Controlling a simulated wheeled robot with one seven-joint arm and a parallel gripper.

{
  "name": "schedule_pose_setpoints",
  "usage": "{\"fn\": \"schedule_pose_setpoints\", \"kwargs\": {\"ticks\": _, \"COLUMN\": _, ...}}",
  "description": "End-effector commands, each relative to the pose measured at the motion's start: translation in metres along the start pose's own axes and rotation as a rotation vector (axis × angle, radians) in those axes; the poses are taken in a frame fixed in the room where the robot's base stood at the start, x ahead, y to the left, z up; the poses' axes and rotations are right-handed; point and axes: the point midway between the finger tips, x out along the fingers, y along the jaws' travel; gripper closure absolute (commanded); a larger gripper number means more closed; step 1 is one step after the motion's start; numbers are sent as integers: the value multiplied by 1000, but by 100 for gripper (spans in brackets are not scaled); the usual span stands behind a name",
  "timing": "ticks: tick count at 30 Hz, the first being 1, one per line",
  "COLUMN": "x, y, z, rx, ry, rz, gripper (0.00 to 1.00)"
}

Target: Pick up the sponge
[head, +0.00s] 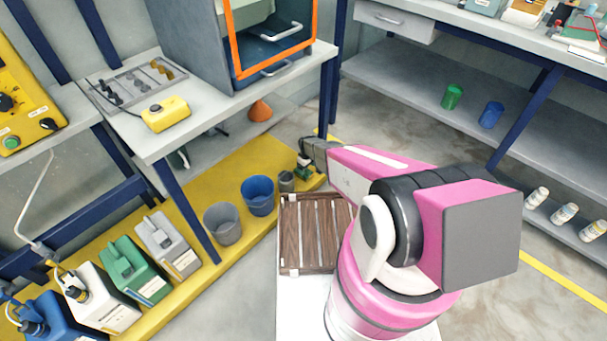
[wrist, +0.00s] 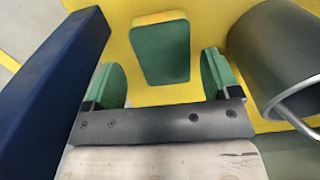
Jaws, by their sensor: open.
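The sponge (wrist: 162,52) shows in the wrist view as a green block with a yellowish edge, lying on the yellow surface. My gripper (wrist: 160,76) is open, with one green-padded finger to each side of the sponge in the picture. The sponge appears just beyond the fingertips, and I see no contact. In the head view my gripper (head: 304,167) is low over the far right end of the yellow platform. I cannot make out the sponge there.
A grey metal mug (wrist: 278,52) stands close to the right finger, and a navy post (wrist: 45,85) is close on the left. Blue (head: 258,196) and grey (head: 222,224) buckets stand on the yellow platform (head: 190,297). A slatted wooden crate (head: 310,270) is nearby.

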Motion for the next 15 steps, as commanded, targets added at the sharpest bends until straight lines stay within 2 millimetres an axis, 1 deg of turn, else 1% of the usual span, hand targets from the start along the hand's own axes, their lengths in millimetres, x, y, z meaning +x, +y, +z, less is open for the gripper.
{"fn": "schedule_pose_setpoints", "kwargs": {"ticks": 5, "x": 12, "y": 0, "z": -2, "rx": 0, "ry": 0, "rz": 0, "gripper": 18}}
{"fn": "schedule_pose_setpoints", "kwargs": {"ticks": 12, "x": 46, "y": -1, "z": -4, "rx": 0, "ry": -1, "rz": 0, "gripper": 18}}
{"fn": "schedule_pose_setpoints", "kwargs": {"ticks": 15, "x": 53, "y": -1, "z": -3, "rx": 0, "ry": 0, "rz": 0, "gripper": 18}}
